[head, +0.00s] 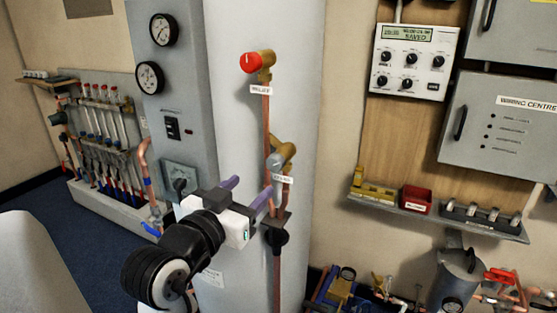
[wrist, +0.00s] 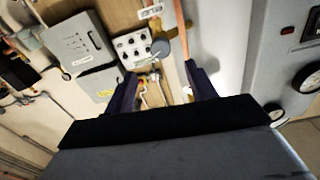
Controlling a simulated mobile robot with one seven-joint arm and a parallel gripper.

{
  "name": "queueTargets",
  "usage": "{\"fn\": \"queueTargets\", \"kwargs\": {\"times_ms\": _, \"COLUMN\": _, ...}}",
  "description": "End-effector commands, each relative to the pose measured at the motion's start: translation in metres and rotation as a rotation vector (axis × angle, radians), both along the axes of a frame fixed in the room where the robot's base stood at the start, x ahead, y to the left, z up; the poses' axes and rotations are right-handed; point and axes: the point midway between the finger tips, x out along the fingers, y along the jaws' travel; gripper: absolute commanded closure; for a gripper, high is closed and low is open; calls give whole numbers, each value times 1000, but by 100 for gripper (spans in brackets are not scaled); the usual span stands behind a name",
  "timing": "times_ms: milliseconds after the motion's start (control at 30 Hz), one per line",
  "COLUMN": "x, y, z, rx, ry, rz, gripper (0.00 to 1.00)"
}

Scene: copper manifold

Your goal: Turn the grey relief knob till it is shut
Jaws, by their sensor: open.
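A grey knob (head: 275,161) sits on a brass fitting (head: 287,150) on the copper riser in front of the white cylinder. A small white tag (head: 283,179) hangs just below it, too small to read surely. My gripper (head: 252,186) is open and empty, below and to the left of the grey knob, with a gap between them. In the wrist view, a round grey disc (wrist: 160,48), which looks like the knob, lies beyond and between the two dark purple fingers (wrist: 162,80). A red knob (head: 251,62) with its own tag (head: 261,90) is higher on the riser.
The copper riser (head: 267,115) stands close to the right finger, with a dark fitting (head: 276,235) below. A grey gauge panel (head: 178,90) stands at left. A shelf (head: 440,222) and a control box (head: 414,60) are on the right wall.

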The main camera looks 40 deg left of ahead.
Motion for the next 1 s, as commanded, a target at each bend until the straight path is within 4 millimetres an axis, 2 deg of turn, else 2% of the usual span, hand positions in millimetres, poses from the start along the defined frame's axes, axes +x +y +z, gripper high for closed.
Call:
{"fn": "queueTargets", "kwargs": {"times_ms": 300, "x": 67, "y": 16, "z": 3, "rx": -2, "ry": 1, "rz": -1, "gripper": 44}}
{"fn": "queueTargets", "kwargs": {"times_ms": 500, "x": 96, "y": 23, "z": 2, "rx": -1, "ry": -1, "rz": 1, "gripper": 44}}
{"fn": "queueTargets", "kwargs": {"times_ms": 700, "x": 107, "y": 26, "z": 1, "rx": 0, "ry": -2, "rz": 2, "gripper": 44}}
{"fn": "queueTargets", "kwargs": {"times_ms": 967, "x": 108, "y": 26, "z": 0, "rx": 1, "ry": -2, "rz": 3, "gripper": 44}}
{"fn": "queueTargets", "kwargs": {"times_ms": 1000, "x": 108, "y": 26, "z": 0, "rx": 1, "ry": -2, "rz": 3, "gripper": 50}}
